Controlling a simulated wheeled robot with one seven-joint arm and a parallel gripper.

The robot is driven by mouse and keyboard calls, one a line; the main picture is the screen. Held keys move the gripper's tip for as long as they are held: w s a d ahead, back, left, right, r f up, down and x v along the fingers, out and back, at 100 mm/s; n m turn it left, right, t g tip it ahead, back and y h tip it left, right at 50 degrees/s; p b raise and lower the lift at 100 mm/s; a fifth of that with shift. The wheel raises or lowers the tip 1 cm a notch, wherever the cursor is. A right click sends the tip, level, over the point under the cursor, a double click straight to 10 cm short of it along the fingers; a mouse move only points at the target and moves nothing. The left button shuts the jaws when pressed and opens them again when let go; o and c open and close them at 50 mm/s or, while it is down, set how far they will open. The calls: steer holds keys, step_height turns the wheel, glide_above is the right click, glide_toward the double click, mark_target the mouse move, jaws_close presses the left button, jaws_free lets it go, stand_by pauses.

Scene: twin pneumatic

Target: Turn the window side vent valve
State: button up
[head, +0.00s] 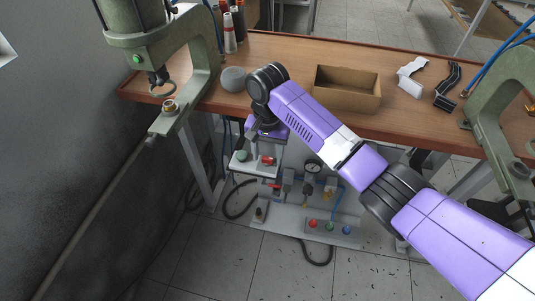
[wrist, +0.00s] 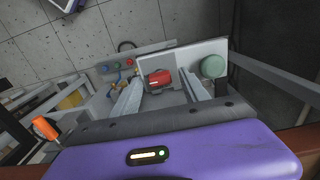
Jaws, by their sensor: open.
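A red valve handle (head: 268,160) sits on a grey bracket below the front edge of the bench, beside a green round knob (head: 242,156). A second red handle (head: 275,184) is lower on the pneumatic panel. I cannot tell from labels which is the window side vent valve. My gripper (wrist: 162,88) points down at the bracket with its fingers apart. In the wrist view the upper red handle (wrist: 159,78) shows between the two fingers, with the green knob (wrist: 213,67) to the right. I cannot tell whether the fingers touch the handle.
The wooden bench (head: 300,50) overhangs the panel and carries an open cardboard box (head: 347,90) and a grey round thing (head: 233,79). Green presses stand at left (head: 205,55) and right (head: 492,110). A gauge (head: 313,167) and coloured buttons (head: 330,226) are on the lower panel.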

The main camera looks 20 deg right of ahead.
steer(key=shift+f, duration=0.15)
jaws_close()
